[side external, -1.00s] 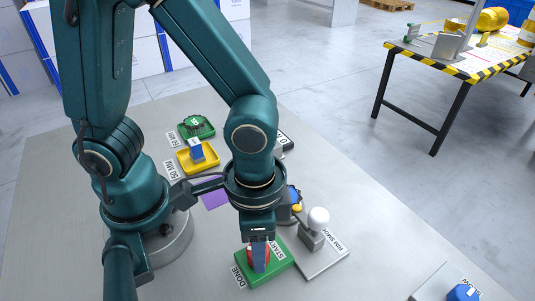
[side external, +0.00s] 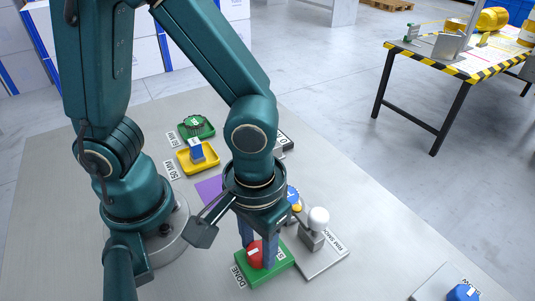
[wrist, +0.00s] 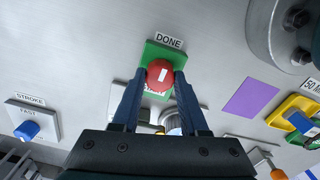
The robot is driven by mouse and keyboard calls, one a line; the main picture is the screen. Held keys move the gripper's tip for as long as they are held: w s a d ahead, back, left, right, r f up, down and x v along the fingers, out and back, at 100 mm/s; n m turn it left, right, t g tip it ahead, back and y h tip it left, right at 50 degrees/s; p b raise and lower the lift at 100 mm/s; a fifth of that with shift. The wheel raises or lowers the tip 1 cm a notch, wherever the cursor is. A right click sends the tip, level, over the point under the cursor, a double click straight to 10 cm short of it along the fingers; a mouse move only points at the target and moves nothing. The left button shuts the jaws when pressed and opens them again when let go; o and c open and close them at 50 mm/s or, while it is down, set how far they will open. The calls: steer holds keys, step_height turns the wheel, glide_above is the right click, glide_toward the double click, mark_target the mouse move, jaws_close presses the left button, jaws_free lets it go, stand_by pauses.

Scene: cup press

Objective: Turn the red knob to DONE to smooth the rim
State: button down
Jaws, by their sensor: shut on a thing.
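The red knob (side external: 255,253) sits on a green base plate (side external: 270,270). A DONE label (side external: 238,276) lies at one end of the plate, and a START label at the other end is partly hidden by a finger. My gripper (side external: 256,256) points down with its two blue fingers on opposite sides of the knob, shut on it. In the wrist view the knob (wrist: 161,74) is between the fingertips. Its white bar runs roughly along the line toward DONE (wrist: 169,40).
A white ball on a grey post (side external: 317,222) stands beside the plate with a RIM SMOO... label. A blue knob (side external: 464,293) is at the lower right. Yellow (side external: 211,165) and green (side external: 207,131) trays and a purple square (side external: 209,188) lie further back.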

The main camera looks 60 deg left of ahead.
mark_target(259, 249)
stand_by(0.5)
steer(key=shift+c, duration=2.2)
jaws_free()
steer(key=shift+r, duration=2.6)
